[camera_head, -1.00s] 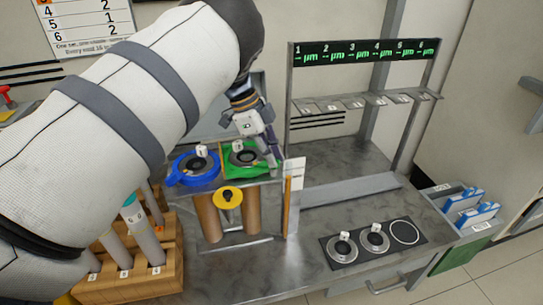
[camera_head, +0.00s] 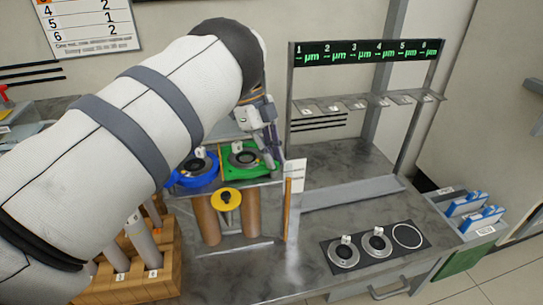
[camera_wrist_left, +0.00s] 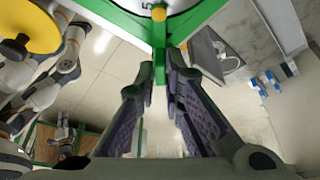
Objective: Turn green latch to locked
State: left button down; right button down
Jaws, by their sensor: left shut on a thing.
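The green latch (camera_head: 226,162) sits around a dark round seat on the raised shelf, right of a blue latch (camera_head: 186,180). My left gripper (camera_head: 273,153) reaches down at the right side of the green latch. In the left wrist view, the gripper's fingers (camera_wrist_left: 160,75) close on the narrow green handle (camera_wrist_left: 159,42) of the latch. The finger pads lie on either side of it, and the tips partly hide it. The latch's locked or unlocked marking cannot be read. My right gripper is not seen in the head view.
A white card (camera_head: 295,173) stands right of the latch. A wooden rack (camera_head: 130,285) of rods stands at front left.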

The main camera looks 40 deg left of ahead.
pick_arm(q)
jog(key=c, duration=1.7)
grip_release()
jog(key=v, duration=1.2)
